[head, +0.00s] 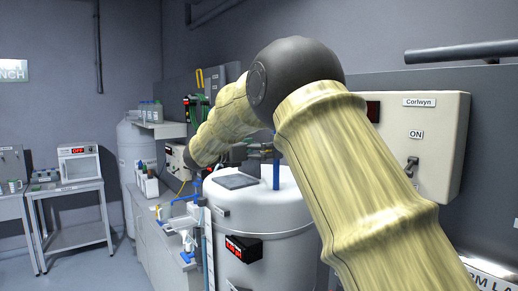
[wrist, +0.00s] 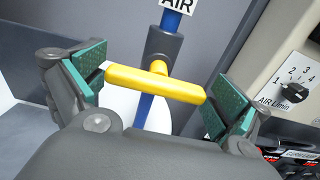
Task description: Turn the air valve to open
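The air valve has a yellow bar handle (wrist: 155,84) on a dark grey body (wrist: 163,46), set on a blue vertical pipe (wrist: 171,20). An AIR label (wrist: 177,4) is at the top of the wrist view. The handle lies crosswise to the pipe, tilted slightly down to the right. My gripper (wrist: 160,90) is open, with one green pad near each end of the handle. The left pad is very close to the handle; I cannot tell whether they touch. In the head view the blue pipe (head: 276,175) shows behind my arm, and the yellow handle is hidden.
A dial marked AIR L/min (wrist: 294,92) is on a panel right of my gripper. A white tank (head: 265,205) stands below my arm. A wall box labelled Corlwyn (head: 440,130) has a switch near ON. A bench with bottles (head: 150,185) is on the left.

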